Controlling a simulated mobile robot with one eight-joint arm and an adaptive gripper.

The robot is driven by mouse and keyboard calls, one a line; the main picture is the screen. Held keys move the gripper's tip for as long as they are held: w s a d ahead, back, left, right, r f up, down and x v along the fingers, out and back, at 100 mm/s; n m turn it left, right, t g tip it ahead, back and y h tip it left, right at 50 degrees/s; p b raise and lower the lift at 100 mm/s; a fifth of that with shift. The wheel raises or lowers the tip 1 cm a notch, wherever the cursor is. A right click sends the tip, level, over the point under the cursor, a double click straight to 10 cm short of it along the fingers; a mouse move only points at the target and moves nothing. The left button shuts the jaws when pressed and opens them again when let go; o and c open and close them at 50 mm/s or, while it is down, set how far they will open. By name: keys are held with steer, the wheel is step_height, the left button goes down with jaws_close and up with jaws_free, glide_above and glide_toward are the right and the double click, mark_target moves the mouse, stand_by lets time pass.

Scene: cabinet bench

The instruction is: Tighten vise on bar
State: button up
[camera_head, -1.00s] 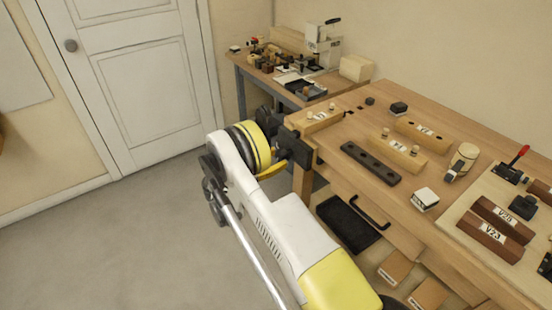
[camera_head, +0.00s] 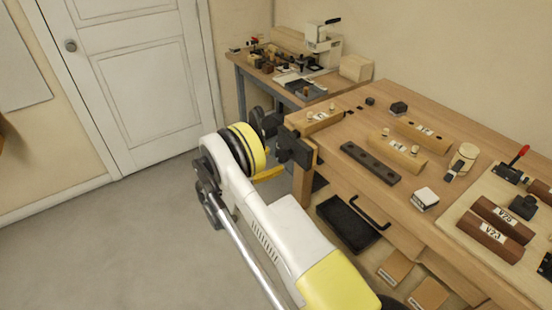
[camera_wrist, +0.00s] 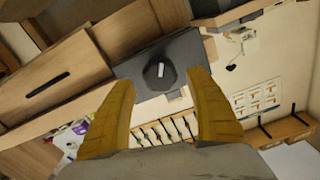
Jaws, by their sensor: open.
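The dark vise (camera_head: 293,148) is fixed at the front left corner of the wooden bench. In the wrist view its dark grey body (camera_wrist: 182,50) carries a round dark knob (camera_wrist: 160,82) with a white mark. A pale wooden bar (camera_head: 316,122) with a label and pegs lies at the bench corner by the vise; I cannot tell whether the jaws touch it. My gripper (camera_wrist: 162,80) is open, its two yellow fingers apart on either side of the knob in the picture. In the head view, my arm hides part of the gripper and the vise.
Labelled wooden blocks (camera_head: 398,153), a dark strip with holes (camera_head: 370,162) and a board (camera_head: 465,218) with brown blocks lie on the bench (camera_head: 335,160). A drawer handle (camera_head: 370,212) juts out below. A side table (camera_head: 262,78) stands behind. The floor at left is clear.

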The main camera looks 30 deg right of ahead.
steer(key=shift+s+a, duration=0.1)
steer(key=shift+a, duration=2.35)
steer(key=shift+r, duration=0.1)
